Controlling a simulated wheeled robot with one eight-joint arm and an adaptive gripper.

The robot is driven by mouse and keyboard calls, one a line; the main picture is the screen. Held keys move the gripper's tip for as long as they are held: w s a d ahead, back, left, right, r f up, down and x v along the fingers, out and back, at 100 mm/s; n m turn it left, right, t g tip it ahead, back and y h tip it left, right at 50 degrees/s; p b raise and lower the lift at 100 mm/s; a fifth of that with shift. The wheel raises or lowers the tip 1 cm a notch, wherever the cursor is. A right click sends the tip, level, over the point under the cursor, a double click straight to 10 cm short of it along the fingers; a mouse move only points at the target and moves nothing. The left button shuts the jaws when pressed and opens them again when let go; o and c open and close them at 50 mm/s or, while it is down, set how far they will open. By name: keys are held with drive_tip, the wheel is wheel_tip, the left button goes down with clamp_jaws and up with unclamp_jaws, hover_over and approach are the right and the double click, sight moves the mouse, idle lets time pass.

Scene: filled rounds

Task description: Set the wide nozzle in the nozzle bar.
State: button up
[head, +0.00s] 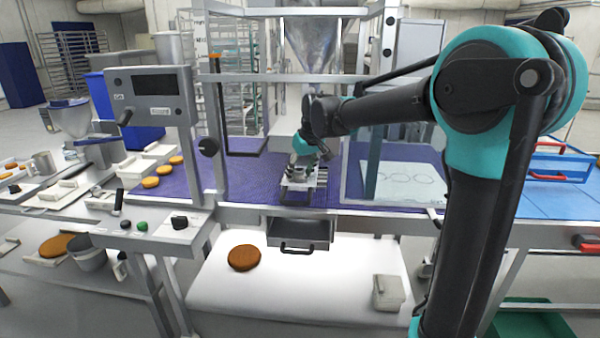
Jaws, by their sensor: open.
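My gripper (297,171) is small in the head view, low over the purple belt under the steel hopper (313,45), with its fingers pointing down. It is open. A pale metal rack (318,183), which looks like the nozzle bar, stands on the belt right at the gripper. Small grey metal pieces show around the fingertips, but I cannot tell which is the wide nozzle, or whether the gripper touches one. My wrist and fingers hide part of the rack.
A control panel (150,90) on a post stands left of the belt (245,178). A clear panel (404,175) with drawn circles is on the right. Below are a grey drawer (300,233) and a white shelf with a brown round (244,258). Orange rounds (151,182) lie at left.

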drive_tip(key=shift+r, duration=0.15)
drive_tip(key=s+d+r, duration=0.1)
drive_tip(key=s+d, duration=0.6)
drive_tip(key=s, duration=0.3)
drive_tip(key=shift+s+d, duration=0.1)
drive_tip(key=shift+s, duration=0.05)
